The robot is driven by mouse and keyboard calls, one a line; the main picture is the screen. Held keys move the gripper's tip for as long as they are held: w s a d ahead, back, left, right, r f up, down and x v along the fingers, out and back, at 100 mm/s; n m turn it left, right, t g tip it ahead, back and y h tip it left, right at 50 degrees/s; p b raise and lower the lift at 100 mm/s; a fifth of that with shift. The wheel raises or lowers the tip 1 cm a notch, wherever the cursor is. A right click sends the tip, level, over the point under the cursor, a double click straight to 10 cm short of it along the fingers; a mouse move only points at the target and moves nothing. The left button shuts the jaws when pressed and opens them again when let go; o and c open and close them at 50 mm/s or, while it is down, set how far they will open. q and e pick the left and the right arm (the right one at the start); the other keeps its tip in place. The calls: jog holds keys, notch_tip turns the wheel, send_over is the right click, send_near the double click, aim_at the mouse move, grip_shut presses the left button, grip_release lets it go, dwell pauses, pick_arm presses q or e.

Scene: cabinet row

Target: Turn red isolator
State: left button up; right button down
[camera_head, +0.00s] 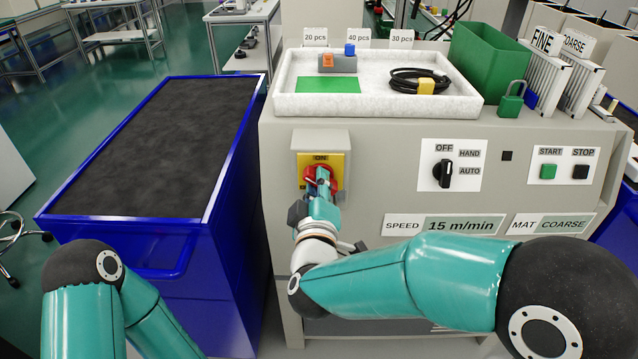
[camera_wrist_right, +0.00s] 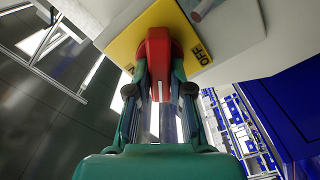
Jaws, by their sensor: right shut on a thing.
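The red isolator (camera_head: 311,173) sits on a yellow plate (camera_head: 335,160) on a grey box at the upper left of the cabinet front. ON is printed above it. In the wrist view the red handle (camera_wrist_right: 158,48) lies between the two fingers of my right gripper (camera_wrist_right: 159,85), with an OFF label on the yellow plate to its right. My right gripper (camera_head: 321,184) is shut on the handle in the head view and hides part of it, so its exact angle is unclear there. My left arm shows at the lower left; its gripper is out of view.
The grey cabinet (camera_head: 385,110) carries a selector switch (camera_head: 443,174), START and STOP buttons (camera_head: 547,171), and a white tray (camera_head: 290,102) on top. A green padlock (camera_head: 511,104) stands right of it. A blue cart (camera_head: 190,255) stands close on the left.

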jog(key=shift+f, duration=0.1)
jog(key=shift+d+m+b, duration=0.15)
jog(key=shift+m+b, duration=3.35)
jog(key=shift+m, duration=1.8)
jog(key=c, duration=1)
grip_release()
jog(key=shift+d+r, duration=0.1)
jog(key=shift+r, duration=0.1)
jog(key=shift+c, duration=0.2)
